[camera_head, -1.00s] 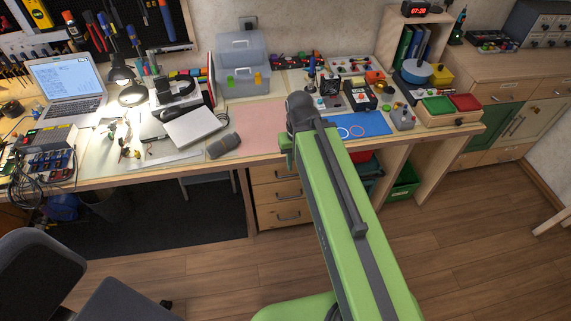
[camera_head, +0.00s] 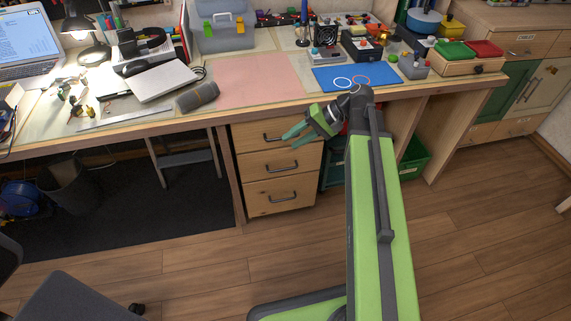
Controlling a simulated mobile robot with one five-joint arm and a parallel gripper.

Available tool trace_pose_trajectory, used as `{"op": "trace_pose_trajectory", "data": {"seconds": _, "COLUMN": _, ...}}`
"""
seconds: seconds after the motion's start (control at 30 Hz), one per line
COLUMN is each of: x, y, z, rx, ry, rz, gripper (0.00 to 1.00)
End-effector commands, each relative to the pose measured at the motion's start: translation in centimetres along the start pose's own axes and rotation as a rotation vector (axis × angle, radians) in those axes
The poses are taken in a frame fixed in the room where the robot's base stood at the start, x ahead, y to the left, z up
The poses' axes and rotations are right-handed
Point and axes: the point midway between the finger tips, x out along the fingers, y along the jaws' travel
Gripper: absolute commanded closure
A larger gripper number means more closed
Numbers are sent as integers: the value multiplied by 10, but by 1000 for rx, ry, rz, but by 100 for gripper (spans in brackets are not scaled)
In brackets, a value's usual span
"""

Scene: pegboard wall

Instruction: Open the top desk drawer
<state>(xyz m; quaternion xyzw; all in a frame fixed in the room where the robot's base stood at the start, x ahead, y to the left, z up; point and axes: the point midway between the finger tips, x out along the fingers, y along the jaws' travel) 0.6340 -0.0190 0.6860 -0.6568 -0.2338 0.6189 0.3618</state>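The wooden drawer unit under the desk has three stacked drawers, each with a dark bar handle. The top drawer (camera_head: 250,135) looks shut, its front in line with the others. Its handle (camera_head: 272,137) sits just left of my gripper. My gripper (camera_head: 288,141) has two green fingers, spread apart and empty, pointing left towards the handle. The fingers hide the right part of the top drawer front. Whether a fingertip touches the handle I cannot tell; no grip on it shows.
The desk edge (camera_head: 180,121) runs just above the drawers. The middle drawer (camera_head: 255,167) and bottom drawer (camera_head: 252,199) are shut. The wooden floor (camera_head: 210,262) in front is clear.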

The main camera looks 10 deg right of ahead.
Motion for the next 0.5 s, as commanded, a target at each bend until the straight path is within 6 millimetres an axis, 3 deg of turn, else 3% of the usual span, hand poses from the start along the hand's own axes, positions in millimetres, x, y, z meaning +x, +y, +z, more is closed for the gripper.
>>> {"op": "trace_pose_trajectory", "data": {"seconds": 0.03, "x": 20, "y": 40, "z": -12, "rx": 5, "ry": 23, "rz": -75, "gripper": 68}}
{"op": "trace_pose_trajectory", "data": {"seconds": 0.23, "x": 8, "y": 100, "z": -40, "rx": -23, "ry": 118, "rz": -389, "gripper": 68}}
{"op": "trace_pose_trajectory", "data": {"seconds": 0.4, "x": -20, "y": 143, "z": -51, "rx": -74, "ry": 205, "rz": -608, "gripper": 68}}
{"op": "trace_pose_trajectory", "data": {"seconds": 0.5, "x": -36, "y": 158, "z": -52, "rx": -101, "ry": 243, "rz": -690, "gripper": 68}}
